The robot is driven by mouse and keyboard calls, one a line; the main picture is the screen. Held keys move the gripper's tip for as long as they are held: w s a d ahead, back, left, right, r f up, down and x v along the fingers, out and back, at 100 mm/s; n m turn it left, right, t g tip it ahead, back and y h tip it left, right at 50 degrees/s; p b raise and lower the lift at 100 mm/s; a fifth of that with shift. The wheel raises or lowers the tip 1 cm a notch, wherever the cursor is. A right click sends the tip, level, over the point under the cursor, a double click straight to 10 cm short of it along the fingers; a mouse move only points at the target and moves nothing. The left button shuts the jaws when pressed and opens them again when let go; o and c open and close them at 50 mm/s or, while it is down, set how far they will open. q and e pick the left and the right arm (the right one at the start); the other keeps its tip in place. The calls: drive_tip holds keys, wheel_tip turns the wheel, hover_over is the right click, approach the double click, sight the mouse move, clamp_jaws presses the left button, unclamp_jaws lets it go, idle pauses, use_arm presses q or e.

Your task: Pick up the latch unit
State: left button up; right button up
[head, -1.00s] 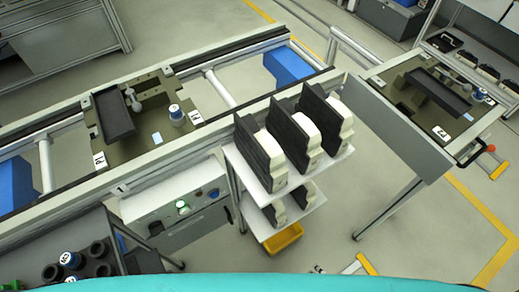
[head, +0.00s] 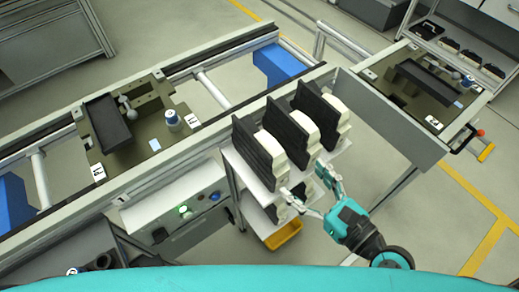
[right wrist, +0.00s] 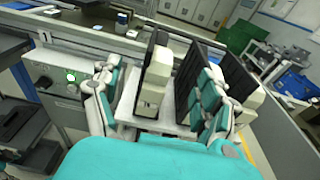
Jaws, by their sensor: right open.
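Three black-and-white upright units, which I take to be latch units, stand in a row on the upper white shelf: a left one (head: 258,152), a middle one (head: 288,130) and a right one (head: 318,110). My right gripper (head: 306,182) is open and empty in front of the shelf, with its fingers spread toward the units. In the right wrist view, one unit (right wrist: 153,85) shows between the open fingers, and the right finger partly covers the one beside it. I cannot tell whether a finger touches a unit. My left gripper is out of view.
A lower shelf holds more units, with a yellow bin (head: 283,236) below. Behind the shelf runs a conveyor with a pallet (head: 145,125) carrying a black tray part. Another pallet (head: 425,95) sits at the right. A control box (head: 180,215) stands left of the shelf.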

sight(271, 148)
drive_tip(key=p+x, duration=0.2)
drive_tip(key=x, duration=0.8)
drive_tip(key=shift+d+f+p+x, duration=0.1)
drive_tip(key=shift+f+p+x, duration=0.15)
drive_tip(key=shift+x, duration=0.75)
drive_tip(key=shift+d+f+p+x, duration=0.1)
drive_tip(key=shift+p+x, duration=0.2)
drive_tip(key=shift+x, duration=0.65)
drive_tip(key=shift+f+p+x, duration=0.2)
drive_tip(key=shift+p+x, duration=0.05)
drive_tip(key=shift+x, duration=0.75)
drive_tip(key=shift+d, duration=0.1)
drive_tip(key=c, duration=0.3)
drive_tip(key=shift+r, duration=0.1)
clamp_jaws()
